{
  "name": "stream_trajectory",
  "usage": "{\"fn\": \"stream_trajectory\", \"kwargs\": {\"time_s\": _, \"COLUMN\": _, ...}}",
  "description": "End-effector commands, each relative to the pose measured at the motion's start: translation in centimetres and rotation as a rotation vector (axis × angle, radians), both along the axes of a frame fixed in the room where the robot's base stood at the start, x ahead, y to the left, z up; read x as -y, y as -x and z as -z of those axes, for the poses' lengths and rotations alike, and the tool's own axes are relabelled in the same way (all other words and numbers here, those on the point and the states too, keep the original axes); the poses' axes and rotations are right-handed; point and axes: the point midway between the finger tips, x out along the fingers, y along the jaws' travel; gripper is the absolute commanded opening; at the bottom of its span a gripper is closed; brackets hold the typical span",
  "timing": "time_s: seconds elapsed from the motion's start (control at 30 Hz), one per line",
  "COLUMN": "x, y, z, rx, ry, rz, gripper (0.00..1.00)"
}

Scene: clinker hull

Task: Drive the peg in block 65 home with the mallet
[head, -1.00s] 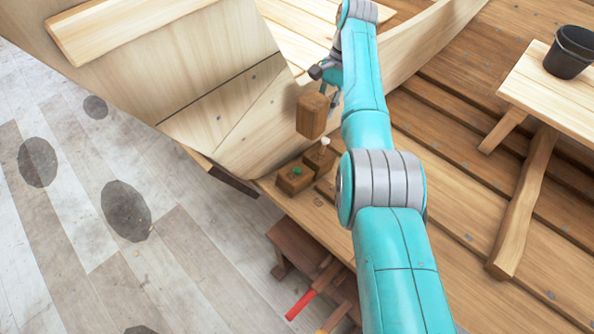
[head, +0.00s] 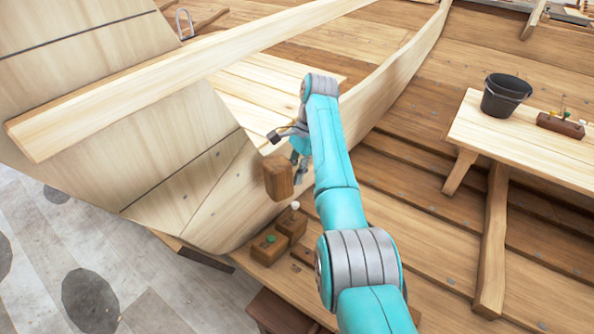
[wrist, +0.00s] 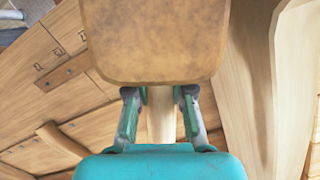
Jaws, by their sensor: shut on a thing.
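The mallet has a brown wooden head (head: 278,177). In the wrist view the head (wrist: 155,40) fills the top middle, and its pale handle (wrist: 161,118) runs down between my fingers. My gripper (head: 300,165) is shut on the handle, partly hidden by my arm in the head view. The mallet head hangs above and slightly left of two small brown blocks, apart from them. One block (head: 268,252) has a green peg (head: 271,239) on top. The block behind it (head: 291,226) has a white-topped peg (head: 295,205). I cannot read any block numbers.
The pale planked hull (head: 215,205) rises close left of the blocks. A dark wooden piece (head: 303,254) lies right of them, partly behind my arm. A bench (head: 530,140) at right carries a black bucket (head: 505,95) and a peg rack (head: 561,125). Grey floor lies lower left.

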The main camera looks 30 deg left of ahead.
Motion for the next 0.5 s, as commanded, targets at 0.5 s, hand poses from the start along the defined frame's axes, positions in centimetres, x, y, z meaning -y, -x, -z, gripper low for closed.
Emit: {"fn": "stream_trajectory", "kwargs": {"time_s": 0.5, "x": 1.6, "y": -1.7, "z": -0.8, "rx": -0.02, "ry": 0.09, "rz": 0.621, "gripper": 0.0}}
